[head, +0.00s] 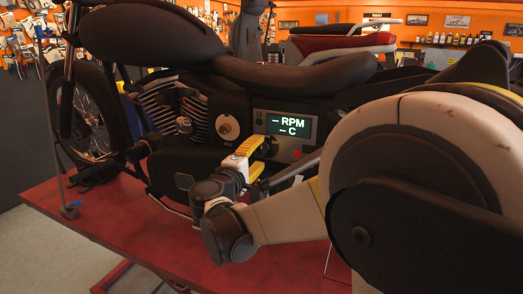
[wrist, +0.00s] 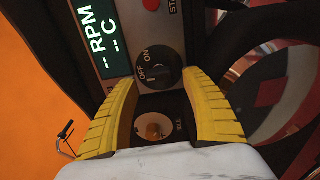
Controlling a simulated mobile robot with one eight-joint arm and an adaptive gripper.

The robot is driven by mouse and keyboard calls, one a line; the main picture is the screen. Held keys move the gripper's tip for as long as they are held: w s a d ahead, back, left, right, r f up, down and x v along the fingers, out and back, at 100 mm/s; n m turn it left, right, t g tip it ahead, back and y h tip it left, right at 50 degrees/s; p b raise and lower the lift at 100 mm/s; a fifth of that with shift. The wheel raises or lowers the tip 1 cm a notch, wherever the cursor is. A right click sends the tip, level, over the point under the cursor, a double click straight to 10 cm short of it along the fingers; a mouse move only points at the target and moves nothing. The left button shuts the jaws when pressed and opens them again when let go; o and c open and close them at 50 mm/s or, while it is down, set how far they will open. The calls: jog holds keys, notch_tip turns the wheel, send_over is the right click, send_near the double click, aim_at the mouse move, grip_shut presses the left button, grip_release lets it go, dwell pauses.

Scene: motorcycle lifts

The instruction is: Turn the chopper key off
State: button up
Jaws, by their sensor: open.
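The chopper (head: 300,75), a black motorcycle, stands on a red lift. Its side panel carries a round black switch (wrist: 158,76) with ON and OFF marked on its upper left; I cannot tell for certain which mark it points to. The switch also shows in the head view (head: 269,146), partly behind my gripper. My gripper (wrist: 160,80) has its yellow fingers open and apart, with the switch between and just beyond the tips in the picture. I cannot tell whether either finger touches it. In the head view my gripper (head: 259,163) is close in front of the panel.
A lit screen (head: 288,125) reading "-- RPM, -- C" sits above the switch, with a red button (head: 297,155) nearby. A brass dial (wrist: 155,127) marked IDLE lies between the fingers in the wrist view. The red lift platform (head: 130,230) extends below.

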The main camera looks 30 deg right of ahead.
jog(key=v, duration=0.9)
jog(key=s+d+f+m+g+y, duration=0.25)
jog(key=s+f+y, duration=0.35)
jog(key=s+f, duration=0.35)
jog(key=s+a+f+m+g+y+b, duration=0.1)
jog(key=s+a+f+m+y, duration=0.4)
jog(key=s+a+y, duration=0.3)
jog(key=s+a+f, duration=0.1)
jog(key=s+a, duration=0.1)
jog(key=a, duration=0.1)
jog(key=shift+s+f, duration=0.35)
jog(key=shift+f, duration=0.05)
jog(key=shift+g, duration=0.25)
